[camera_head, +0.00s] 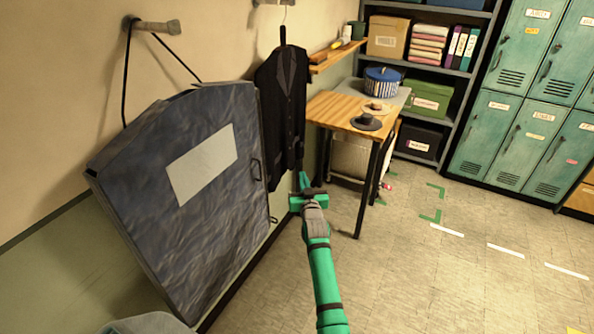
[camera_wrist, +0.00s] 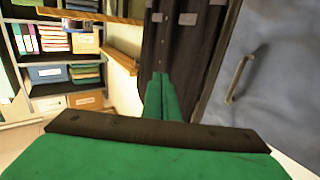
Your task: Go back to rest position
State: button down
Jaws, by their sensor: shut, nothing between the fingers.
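My gripper (camera_head: 304,180) is at the end of my green arm, in the middle of the head view, in front of the lower part of a dark garment. In the wrist view its green fingers (camera_wrist: 161,88) are together with nothing between them. The dark garment (camera_head: 281,100) hangs from a hanger on the wall. It also shows in the wrist view (camera_wrist: 185,60), behind the fingertips. I cannot tell whether the fingertips touch it.
A large blue-grey bag (camera_head: 190,240) hangs from a wall peg at the left. A wooden table (camera_head: 340,108) stands right of my gripper. Behind are a shelf unit (camera_head: 405,9) with boxes and binders, and green lockers (camera_head: 490,127). The tiled floor (camera_head: 430,280) at right is clear.

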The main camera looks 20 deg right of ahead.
jog(key=s+a+f+m+y, duration=0.1)
jog(key=s+a+f, duration=0.7)
jog(key=s+a, duration=0.25)
jog(key=s+a+f+y, duration=0.1)
jog(key=s+a+f, duration=0.6)
jog(key=s+a, duration=0.3)
jog(key=s+a+f, duration=0.2)
jog(key=s+a, duration=0.1)
jog(key=s, duration=0.7)
jog(key=s+a+f, duration=0.1)
jog(key=s+a, duration=0.3)
jog(key=s, duration=0.5)
jog(key=s+r+n, duration=0.1)
jog(key=s+r, duration=0.3)
jog(key=s, duration=0.5)
jog(key=s+d+r+n+g, duration=0.1)
jog(key=s+r, duration=0.3)
jog(key=s, duration=0.6)
jog(key=s+r+g, duration=0.1)
jog(key=s+r, duration=0.3)
jog(key=s, duration=0.5)
jog(key=shift+s+d+r+n+y, duration=0.3)
jog(key=shift+d+n+y, duration=0.1)
